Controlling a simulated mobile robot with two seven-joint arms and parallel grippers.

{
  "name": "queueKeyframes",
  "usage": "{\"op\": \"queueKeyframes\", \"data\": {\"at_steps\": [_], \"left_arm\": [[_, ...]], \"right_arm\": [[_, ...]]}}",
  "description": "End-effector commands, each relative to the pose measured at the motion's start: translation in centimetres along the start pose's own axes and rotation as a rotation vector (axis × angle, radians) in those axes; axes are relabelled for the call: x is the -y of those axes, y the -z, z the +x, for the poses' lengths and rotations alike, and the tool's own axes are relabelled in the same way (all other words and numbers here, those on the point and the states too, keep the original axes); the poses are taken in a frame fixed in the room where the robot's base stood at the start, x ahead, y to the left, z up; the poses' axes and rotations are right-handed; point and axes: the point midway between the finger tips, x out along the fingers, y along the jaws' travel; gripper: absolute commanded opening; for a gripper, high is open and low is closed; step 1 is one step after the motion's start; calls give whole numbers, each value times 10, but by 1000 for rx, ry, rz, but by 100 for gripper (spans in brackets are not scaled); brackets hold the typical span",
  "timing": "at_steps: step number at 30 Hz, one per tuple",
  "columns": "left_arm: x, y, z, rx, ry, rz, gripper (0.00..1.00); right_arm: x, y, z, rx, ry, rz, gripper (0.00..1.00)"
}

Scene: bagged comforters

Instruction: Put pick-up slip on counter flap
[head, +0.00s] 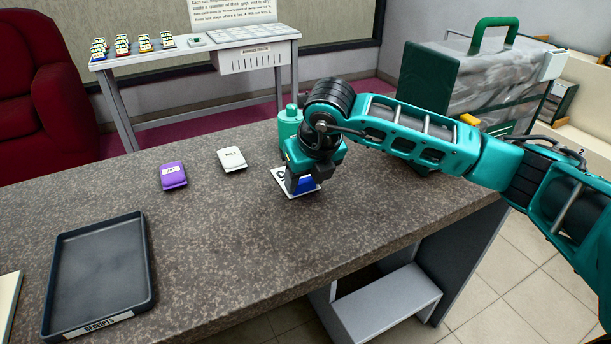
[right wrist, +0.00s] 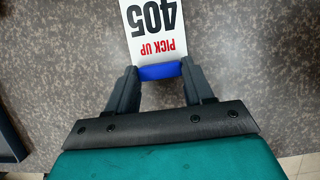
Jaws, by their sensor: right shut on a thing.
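The pick-up slip (right wrist: 153,25) is a white card with "405" in black, "PICK UP" in red and a blue block at one end. My right gripper (right wrist: 160,75) is shut on that blue block. In the head view the slip (head: 282,184) is partly hidden by my right gripper (head: 302,188), low over the speckled grey-brown counter (head: 235,220). I cannot tell whether the slip touches the surface. No separate counter flap can be clearly told from the rest of the counter. My left gripper is not in view.
A black receipts tray (head: 149,260) lies at left. A bagged comforter (head: 500,80) in a green-trimmed case stands beyond my right arm. The counter's middle is clear.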

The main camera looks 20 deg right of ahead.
Motion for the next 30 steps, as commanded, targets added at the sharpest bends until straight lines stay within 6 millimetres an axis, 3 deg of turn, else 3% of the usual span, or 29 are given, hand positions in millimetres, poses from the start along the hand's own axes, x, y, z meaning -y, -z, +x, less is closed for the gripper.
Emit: {"op": "queueKeyframes", "data": {"at_steps": [1, 2, 9, 20, 30], "left_arm": [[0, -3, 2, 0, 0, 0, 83], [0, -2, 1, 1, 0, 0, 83], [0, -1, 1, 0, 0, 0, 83], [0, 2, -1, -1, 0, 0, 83], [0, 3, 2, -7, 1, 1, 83]], "right_arm": [[0, 1, 3, 0, 0, 0, 19], [0, 0, 1, 0, 0, 0, 55], [0, 0, 1, 0, 0, 0, 77], [0, -1, -6, 2, 0, -1, 77], [0, -1, -75, 6, 0, -1, 77]]}}
